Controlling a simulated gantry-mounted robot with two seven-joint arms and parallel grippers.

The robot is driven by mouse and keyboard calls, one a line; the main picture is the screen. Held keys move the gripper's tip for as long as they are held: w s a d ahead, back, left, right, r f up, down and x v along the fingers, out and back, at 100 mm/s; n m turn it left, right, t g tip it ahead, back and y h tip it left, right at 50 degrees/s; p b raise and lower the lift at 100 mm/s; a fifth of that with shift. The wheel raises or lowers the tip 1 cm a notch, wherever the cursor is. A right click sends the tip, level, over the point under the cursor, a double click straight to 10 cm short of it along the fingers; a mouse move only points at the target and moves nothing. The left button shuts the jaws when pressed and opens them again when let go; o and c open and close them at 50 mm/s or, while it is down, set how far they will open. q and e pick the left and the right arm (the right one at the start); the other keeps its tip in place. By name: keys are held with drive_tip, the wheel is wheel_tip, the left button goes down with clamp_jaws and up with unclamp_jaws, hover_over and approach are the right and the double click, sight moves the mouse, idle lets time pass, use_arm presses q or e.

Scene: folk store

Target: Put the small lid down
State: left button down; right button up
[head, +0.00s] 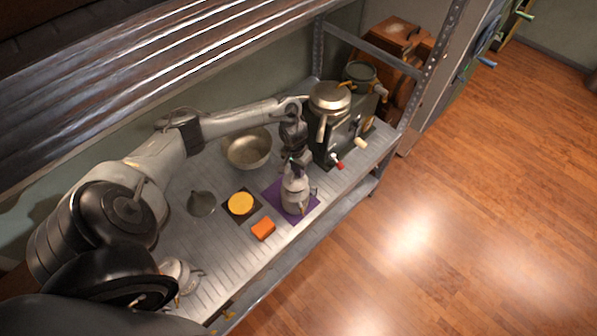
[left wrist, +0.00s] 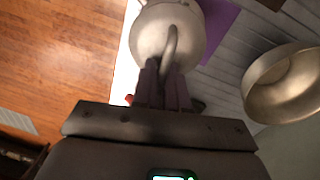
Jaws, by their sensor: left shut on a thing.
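My left gripper (head: 293,160) points down over a silver pot (head: 295,198) that stands upright on a purple mat (head: 272,190). In the left wrist view, my left gripper's fingers (left wrist: 163,85) are shut on the curved handle of a round, pale silver piece, which I take to be the small lid (left wrist: 150,30). It lies over or very close to the pot, beside the purple mat's corner (left wrist: 220,25). The fingers hide part of it. I cannot tell whether it touches the pot. My right gripper is not in view.
A metal bowl (head: 248,150) stands behind the pot. A dark machine (head: 340,125) is close on the right. A yellow disc (head: 241,204) on a dark mat, an orange block (head: 263,229) and a grey cone-shaped thing (head: 201,204) lie left of the pot. The shelf's front edge is near.

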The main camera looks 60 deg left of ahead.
use_arm(q)
drive_tip(key=shift+d+f+p, duration=0.1)
drive_tip(key=shift+f+p, duration=0.35)
drive_tip(key=shift+f, duration=0.3)
drive_tip(key=shift+f, duration=0.15)
drive_tip(key=c, duration=1.2)
unclamp_jaws()
drive_tip(key=shift+o, duration=0.2)
